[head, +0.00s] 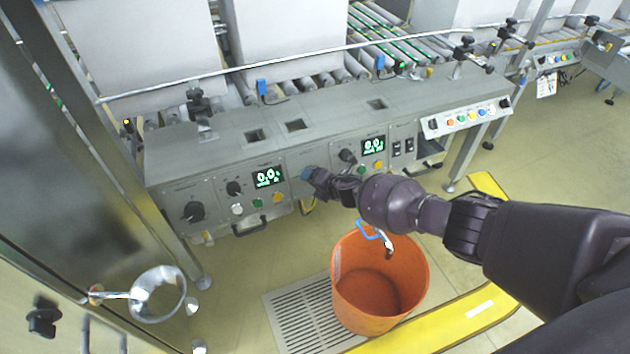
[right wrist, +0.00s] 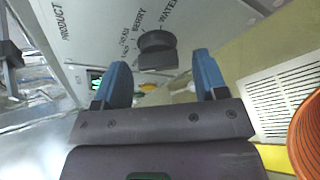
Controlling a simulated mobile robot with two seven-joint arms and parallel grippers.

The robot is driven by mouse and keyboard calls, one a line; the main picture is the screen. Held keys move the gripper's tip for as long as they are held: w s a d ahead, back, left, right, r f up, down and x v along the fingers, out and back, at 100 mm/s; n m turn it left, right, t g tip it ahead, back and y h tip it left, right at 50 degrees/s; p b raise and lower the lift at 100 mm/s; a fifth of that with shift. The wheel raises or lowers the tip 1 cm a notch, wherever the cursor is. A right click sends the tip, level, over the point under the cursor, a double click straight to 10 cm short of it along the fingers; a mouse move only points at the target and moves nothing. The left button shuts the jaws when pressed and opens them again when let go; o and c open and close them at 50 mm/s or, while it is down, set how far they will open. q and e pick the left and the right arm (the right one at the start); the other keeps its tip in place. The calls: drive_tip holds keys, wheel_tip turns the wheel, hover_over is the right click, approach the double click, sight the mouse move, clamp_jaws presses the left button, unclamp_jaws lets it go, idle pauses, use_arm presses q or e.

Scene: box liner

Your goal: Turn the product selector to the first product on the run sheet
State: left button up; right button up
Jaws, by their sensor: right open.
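In the right wrist view the knob (right wrist: 158,50) stands ahead of my fingers, beside the printed word PRODUCT and labels including BERRY and WATER; others are too blurred to read. I cannot tell where it points. My left gripper is not in view. I cannot identify a run sheet for certain.
Smaller knobs (head: 234,188) and green displays (head: 268,177) sit along the panel (head: 225,145). An orange bin (head: 350,290) stands below my right arm. A small white sheet (head: 546,86) hangs far right.

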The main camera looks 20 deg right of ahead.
use_arm(q)
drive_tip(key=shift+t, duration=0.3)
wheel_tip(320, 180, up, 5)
drive_tip(key=p, duration=0.5)
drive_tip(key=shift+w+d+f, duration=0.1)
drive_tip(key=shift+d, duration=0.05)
use_arm(e)
drive_tip(key=v, duration=1)
drive_tip(key=shift+s+r, duration=0.25)
drive_tip(key=shift+s, duration=0.05)
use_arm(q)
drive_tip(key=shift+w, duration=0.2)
use_arm(e)
drive_tip(key=shift+d, duration=0.1)
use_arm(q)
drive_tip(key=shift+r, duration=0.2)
